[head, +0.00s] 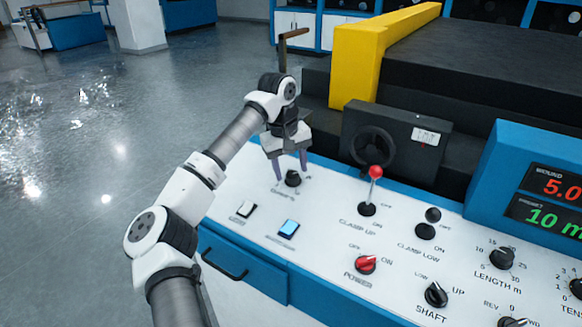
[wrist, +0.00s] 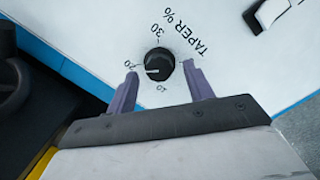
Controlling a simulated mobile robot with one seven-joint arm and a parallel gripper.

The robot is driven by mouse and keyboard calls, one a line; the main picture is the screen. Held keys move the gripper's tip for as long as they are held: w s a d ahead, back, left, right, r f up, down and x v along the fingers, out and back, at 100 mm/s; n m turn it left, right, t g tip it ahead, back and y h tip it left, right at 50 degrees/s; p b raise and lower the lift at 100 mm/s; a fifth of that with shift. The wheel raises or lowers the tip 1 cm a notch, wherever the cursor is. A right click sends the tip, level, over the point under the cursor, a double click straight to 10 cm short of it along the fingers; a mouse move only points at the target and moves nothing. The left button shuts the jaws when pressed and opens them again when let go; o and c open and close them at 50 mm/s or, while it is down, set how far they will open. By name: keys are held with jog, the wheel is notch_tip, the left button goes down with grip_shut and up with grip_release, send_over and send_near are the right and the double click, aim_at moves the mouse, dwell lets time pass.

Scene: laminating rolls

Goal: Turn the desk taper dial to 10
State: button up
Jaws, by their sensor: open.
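The taper dial (wrist: 159,62) is a round black knob with a white pointer line, under the printed words TAPER %. In the wrist view its pointer aims left, close to the 20 mark and slightly on the 10 side. The 10 mark shows just below the knob. The knob also shows in the head view (head: 293,179) at the desk's far left end. My gripper (head: 291,170) is open above it, its two purple fingers on either side of the knob.
On the white desk, a white rocker switch (head: 245,209) and a blue-lit button (head: 289,229) sit nearer the front. The red-knobbed clamp lever (head: 375,173) stands to the right. A handwheel (head: 372,147) is behind, and a red power knob (head: 366,264) is lower right.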

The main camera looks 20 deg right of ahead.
jog(key=shift+d+f, duration=0.1)
jog(key=shift+f, duration=0.55)
jog(key=c, duration=1)
